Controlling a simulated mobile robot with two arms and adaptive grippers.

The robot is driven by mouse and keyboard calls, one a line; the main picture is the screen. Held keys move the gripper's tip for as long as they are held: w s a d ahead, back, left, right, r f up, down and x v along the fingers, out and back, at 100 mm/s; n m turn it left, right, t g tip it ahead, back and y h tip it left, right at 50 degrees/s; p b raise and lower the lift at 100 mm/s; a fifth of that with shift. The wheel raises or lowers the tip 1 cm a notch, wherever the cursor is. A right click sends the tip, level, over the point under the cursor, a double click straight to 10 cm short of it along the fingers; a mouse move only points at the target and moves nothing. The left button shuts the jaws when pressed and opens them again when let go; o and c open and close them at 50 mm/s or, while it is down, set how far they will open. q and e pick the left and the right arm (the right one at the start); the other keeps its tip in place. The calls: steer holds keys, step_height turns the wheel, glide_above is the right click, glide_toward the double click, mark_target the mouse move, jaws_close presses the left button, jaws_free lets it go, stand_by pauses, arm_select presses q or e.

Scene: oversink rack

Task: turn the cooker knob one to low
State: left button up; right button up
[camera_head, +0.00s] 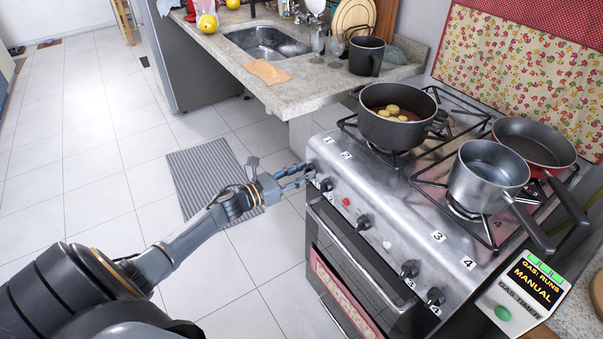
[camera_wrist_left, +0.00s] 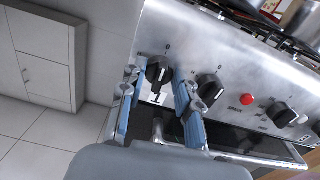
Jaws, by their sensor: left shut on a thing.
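Cooker knob one (camera_wrist_left: 158,70) is a black round knob on the steel front of the cooker (camera_head: 390,235), with a "1" printed below it. My left gripper (camera_wrist_left: 157,84) has its two blue fingers on either side of this knob and is shut on it. In the head view, the left gripper (camera_head: 308,173) is at the far left end of the knob row and its fingers mostly hide the knob. The knob's exact turn is hard to read. My right gripper is not in view.
Knob two (camera_wrist_left: 208,88) sits close beside the right finger, then a red button (camera_wrist_left: 247,99). A black pot (camera_head: 398,115), a steel saucepan (camera_head: 488,175) and a frying pan (camera_head: 534,142) stand on the cooker. A gas timer (camera_head: 523,292) reads "GAS: RUNS MANUAL".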

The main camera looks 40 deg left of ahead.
arm_select(q)
steer(key=shift+a+f+n+p, duration=0.15)
steer(key=shift+n+p, duration=0.65)
steer(key=shift+n, duration=6.4)
steer(key=shift+f+n+p, duration=0.1)
steer(key=shift+n+p, duration=0.65)
steer(key=shift+n, duration=6.75)
steer(key=o, duration=1.1)
steer(key=shift+f, duration=0.1)
steer(key=shift+s, duration=0.1)
